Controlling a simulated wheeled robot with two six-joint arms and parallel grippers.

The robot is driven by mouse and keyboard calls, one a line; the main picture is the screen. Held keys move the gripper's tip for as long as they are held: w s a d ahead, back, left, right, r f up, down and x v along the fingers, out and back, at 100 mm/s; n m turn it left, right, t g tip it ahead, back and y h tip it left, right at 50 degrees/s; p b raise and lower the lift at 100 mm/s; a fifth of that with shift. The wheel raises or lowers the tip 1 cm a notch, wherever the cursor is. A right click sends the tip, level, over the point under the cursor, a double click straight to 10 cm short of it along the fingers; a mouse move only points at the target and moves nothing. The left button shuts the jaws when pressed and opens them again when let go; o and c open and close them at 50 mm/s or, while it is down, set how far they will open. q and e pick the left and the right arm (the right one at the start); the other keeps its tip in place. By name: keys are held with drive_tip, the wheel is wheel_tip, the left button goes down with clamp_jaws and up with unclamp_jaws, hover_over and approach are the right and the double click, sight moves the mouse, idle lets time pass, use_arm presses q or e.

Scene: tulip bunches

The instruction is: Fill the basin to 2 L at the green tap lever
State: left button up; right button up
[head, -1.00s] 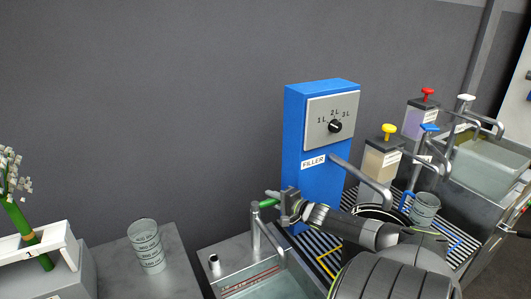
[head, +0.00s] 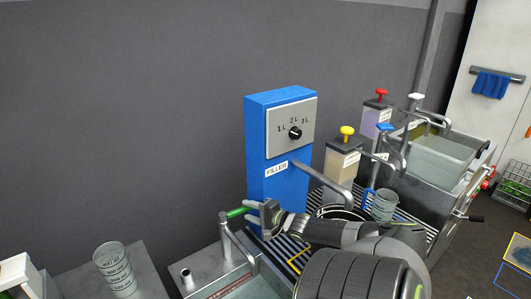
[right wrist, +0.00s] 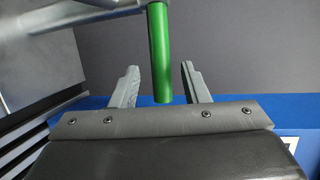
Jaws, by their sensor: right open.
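The green tap lever (head: 238,212) sits on top of a grey tap (head: 226,238) at the near basin (head: 205,272). My right gripper (head: 261,214) is at the lever's free end. In the right wrist view the green lever (right wrist: 161,50) stands between the two open fingers (right wrist: 160,72), with a gap visible on both sides. My left gripper is not in view.
A blue filler (head: 278,185) with a 1 L, 2 L, 3 L dial (head: 295,132) stands behind. Dispensers with yellow (head: 346,131) and red knobs (head: 381,92) and a second basin (head: 436,158) are to the right. A measuring cup (head: 114,268) stands at the left.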

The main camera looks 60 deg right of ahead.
use_arm(q)
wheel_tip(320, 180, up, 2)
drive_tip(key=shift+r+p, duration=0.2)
drive_tip(key=shift+p, duration=0.55)
use_arm(e)
drive_tip(key=v, duration=0.7)
drive_tip(key=shift+s, duration=0.1)
